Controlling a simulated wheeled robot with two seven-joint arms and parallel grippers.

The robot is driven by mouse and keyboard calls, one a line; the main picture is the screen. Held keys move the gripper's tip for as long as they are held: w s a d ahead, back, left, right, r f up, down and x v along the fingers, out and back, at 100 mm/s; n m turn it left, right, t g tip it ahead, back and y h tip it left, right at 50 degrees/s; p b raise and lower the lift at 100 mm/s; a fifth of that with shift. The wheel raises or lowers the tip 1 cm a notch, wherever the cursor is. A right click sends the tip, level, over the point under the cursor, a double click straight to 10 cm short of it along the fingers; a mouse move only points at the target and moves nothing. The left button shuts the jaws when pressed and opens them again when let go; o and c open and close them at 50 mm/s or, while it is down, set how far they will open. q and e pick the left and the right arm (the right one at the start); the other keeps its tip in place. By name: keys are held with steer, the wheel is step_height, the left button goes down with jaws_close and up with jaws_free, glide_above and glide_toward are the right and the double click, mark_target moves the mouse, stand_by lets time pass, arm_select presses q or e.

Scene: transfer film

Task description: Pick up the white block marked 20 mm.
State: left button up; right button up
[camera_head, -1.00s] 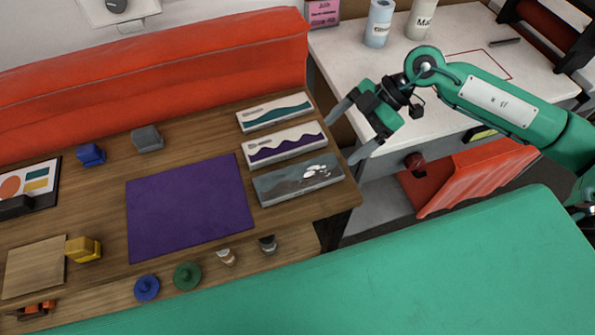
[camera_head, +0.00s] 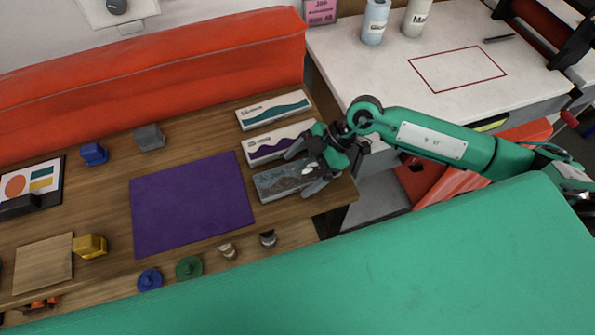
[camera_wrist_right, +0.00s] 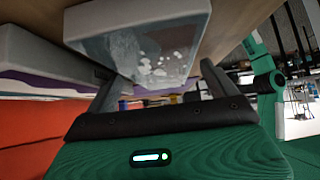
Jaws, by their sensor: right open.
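Three long box-like blocks lie in a row on the wooden table. The far one is white with a teal wave (camera_head: 272,111), the middle one is white with a purple wave (camera_head: 268,146), and the near one is grey-blue with pale spots (camera_head: 272,184). I cannot read a 20 mm mark on any of them. My right gripper (camera_head: 302,172) is open over the right end of the grey-blue block, partly hiding it and the purple-wave block. In the right wrist view, the spotted block (camera_wrist_right: 140,50) shows large beyond the open fingers (camera_wrist_right: 160,88). My left gripper is not in view.
A purple mat (camera_head: 190,205) lies left of the blocks. Blue (camera_head: 93,153), grey (camera_head: 150,137) and yellow (camera_head: 90,246) blocks stand further left. An orange-red padded back (camera_head: 150,80) bounds the table. A white counter (camera_head: 385,65) is at the upper right.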

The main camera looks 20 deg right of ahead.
steer(key=c, duration=1.1)
